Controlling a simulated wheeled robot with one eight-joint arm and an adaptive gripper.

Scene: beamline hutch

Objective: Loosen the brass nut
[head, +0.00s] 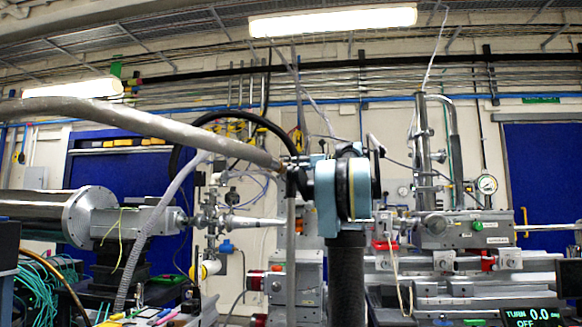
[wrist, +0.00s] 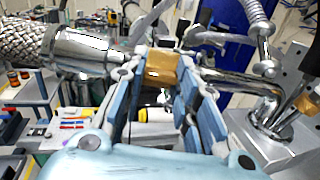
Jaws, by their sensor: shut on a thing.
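The brass nut (wrist: 162,70) shows in the wrist view, between a steel hose fitting (wrist: 88,51) on its left and a bent steel pipe (wrist: 240,82) on its right. My gripper (wrist: 164,78) has its blue-grey fingers on either side of the nut and is shut on it. The finger pads hide part of the nut. In the head view my blue arm joint stands in front of the area, and I cannot make out the nut or the fingertips there. A small display (head: 530,315) at the lower right reads "TURN 0.0" and "OFF".
A thick grey hose (head: 140,120) arches in from the left in the head view; its braided end (wrist: 22,38) shows in the wrist view. A steel cylinder (head: 45,217) lies at the left. A pressure gauge (head: 487,184) and metal beamline parts crowd the right.

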